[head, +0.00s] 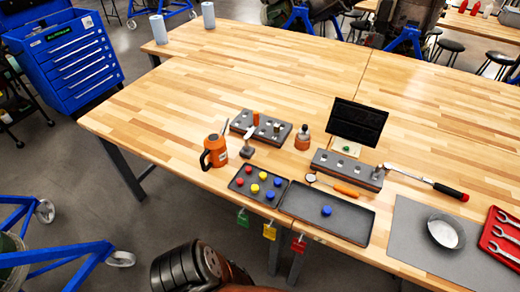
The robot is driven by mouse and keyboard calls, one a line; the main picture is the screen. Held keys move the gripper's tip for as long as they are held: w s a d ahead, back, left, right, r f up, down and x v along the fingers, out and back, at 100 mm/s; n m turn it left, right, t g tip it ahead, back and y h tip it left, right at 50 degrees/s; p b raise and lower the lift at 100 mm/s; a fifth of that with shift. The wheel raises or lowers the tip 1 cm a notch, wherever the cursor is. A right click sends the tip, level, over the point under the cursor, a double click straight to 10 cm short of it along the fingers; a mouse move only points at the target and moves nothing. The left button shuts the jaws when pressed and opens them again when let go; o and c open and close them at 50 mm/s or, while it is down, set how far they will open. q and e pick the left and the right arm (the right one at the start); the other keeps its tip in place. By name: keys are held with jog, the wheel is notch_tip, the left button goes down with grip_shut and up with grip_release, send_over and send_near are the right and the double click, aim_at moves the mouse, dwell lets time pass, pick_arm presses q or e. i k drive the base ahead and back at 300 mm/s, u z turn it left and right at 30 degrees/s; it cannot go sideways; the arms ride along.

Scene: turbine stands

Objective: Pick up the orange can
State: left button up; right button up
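An orange can (215,152) with a dark handle on its left side and a thin spout or rod rising from its top stands upright on the wooden table (300,85), left of the middle of the head view. A smaller orange container (303,138) with a dark top stands to its right, past a grey block. Neither of my grippers shows in this view, so their opening cannot be seen. Nothing visible touches the orange can.
The table left of and behind the can is clear. A blue cabinet (75,58) stands at left.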

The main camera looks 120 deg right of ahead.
aim_at(216, 151)
jog(key=z, duration=2.1)
